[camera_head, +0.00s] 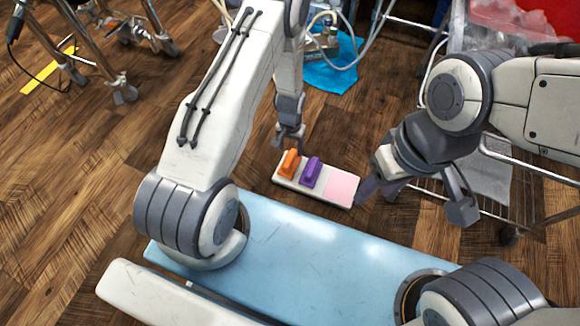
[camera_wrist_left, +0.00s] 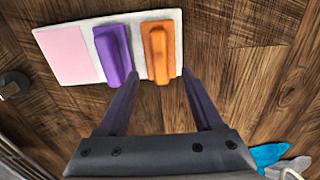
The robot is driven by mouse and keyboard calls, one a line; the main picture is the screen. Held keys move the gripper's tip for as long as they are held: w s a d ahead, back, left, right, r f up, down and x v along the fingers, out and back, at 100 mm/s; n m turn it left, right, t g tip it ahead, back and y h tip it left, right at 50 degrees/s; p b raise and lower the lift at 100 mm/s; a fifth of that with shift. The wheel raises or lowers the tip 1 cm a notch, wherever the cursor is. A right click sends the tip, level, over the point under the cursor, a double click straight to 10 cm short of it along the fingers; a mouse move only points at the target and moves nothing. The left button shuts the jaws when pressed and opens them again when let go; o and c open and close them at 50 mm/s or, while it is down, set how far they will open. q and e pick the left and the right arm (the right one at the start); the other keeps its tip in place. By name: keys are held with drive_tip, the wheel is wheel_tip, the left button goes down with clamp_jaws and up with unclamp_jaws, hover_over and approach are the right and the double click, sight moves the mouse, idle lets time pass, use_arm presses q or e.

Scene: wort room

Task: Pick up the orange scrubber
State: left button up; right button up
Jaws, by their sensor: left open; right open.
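The orange scrubber (camera_head: 289,163) stands on a white tray (camera_head: 316,191) at its left end in the head view. A purple scrubber (camera_head: 311,172) stands beside it, and a pink pad (camera_head: 341,188) covers the right end of the tray. My left gripper (camera_head: 289,145) is just above and behind the orange scrubber. In the left wrist view its fingers (camera_wrist_left: 161,85) are open, and the orange scrubber (camera_wrist_left: 158,52) lies ahead between and beyond the fingertips, with nothing held. My right gripper (camera_head: 415,198) is open and empty, to the right of the tray.
A wire cart (camera_head: 510,175) stands at the right, near my right arm. A blue cloth (camera_head: 333,68) lies on the wooden floor at the back, under some equipment. A metal-legged frame (camera_head: 110,70) on casters is at the upper left. The floor left of the tray is clear.

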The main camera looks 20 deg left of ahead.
sight(290, 158)
use_arm(q)
wheel_tip(290, 158, down, 2)
drive_tip(key=shift+f+b, duration=0.25)
drive_tip(key=shift+b, duration=0.15)
wheel_tip(290, 158, down, 5)
drive_tip(key=b, duration=0.4)
drive_tip(key=shift+s, duration=0.15)
use_arm(e)
wheel_tip(290, 158, down, 6)
drive_tip(key=shift+r, duration=0.1)
use_arm(q)
drive_tip(key=shift+r, duration=0.1)
clamp_jaws()
